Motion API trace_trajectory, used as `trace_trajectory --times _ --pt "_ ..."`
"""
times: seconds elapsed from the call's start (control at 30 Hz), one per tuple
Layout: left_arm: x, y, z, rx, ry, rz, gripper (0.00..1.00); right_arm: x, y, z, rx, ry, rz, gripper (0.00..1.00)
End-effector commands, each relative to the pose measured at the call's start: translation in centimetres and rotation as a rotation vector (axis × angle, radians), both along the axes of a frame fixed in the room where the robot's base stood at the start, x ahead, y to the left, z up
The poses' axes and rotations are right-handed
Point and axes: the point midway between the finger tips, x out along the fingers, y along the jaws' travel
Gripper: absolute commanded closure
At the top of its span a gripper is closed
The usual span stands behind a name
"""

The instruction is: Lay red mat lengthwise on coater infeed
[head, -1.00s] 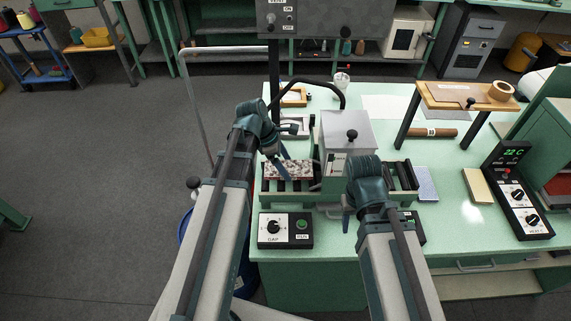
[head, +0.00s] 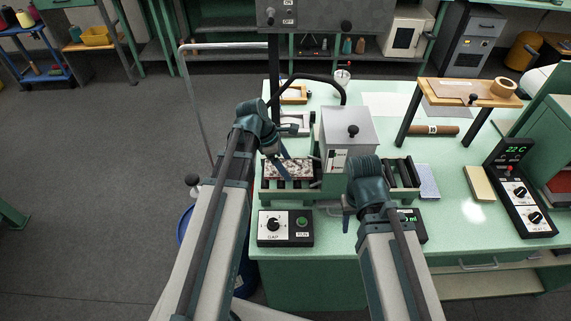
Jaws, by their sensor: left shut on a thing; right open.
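The mat (head: 287,171), speckled white with dark red, lies flat across the dark rollers of the coater infeed (head: 288,185), left of the grey coater housing (head: 347,130). Its long side runs left to right. My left gripper (head: 284,157) is over the mat's far side, shut on it; the arm's wrist partly hides the contact. My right gripper (head: 347,213) is open in front of the coater housing, apart from the mat; its fingers are mostly hidden by its wrist.
A GAP control box (head: 285,229) with a RUN button stands in front of the infeed. Outfeed rollers (head: 402,173) lie right of the housing, beside a pale blue block (head: 428,182). A wooden stand (head: 470,92) is at the back right.

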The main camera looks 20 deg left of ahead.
Motion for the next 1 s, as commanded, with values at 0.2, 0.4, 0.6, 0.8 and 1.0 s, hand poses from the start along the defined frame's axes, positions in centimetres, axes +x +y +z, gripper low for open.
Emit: trace_trajectory --times 0.2,0.4,0.6,0.8,1.0 --pt "0.0 0.0 -0.2 0.000 0.000 0.000 0.01 0.0 0.0 -0.2 0.000 0.000 0.000 0.50" --pt "0.0 0.0 -0.2 0.000 0.000 0.000 0.00 0.0 0.0 -0.2 0.000 0.000 0.000 0.50" --pt "-0.1 0.3 1.0 0.000 0.000 0.000 0.00 0.0 0.0 1.0 0.000 0.000 0.000 0.50" --pt "-0.4 1.4 4.0 0.000 0.001 0.002 0.00 0.0 0.0 4.0 0.000 0.000 0.001 0.50" --pt "-0.7 2.6 7.0 0.000 0.000 0.001 0.00 0.0 0.0 7.0 0.000 0.000 -0.001 0.50"
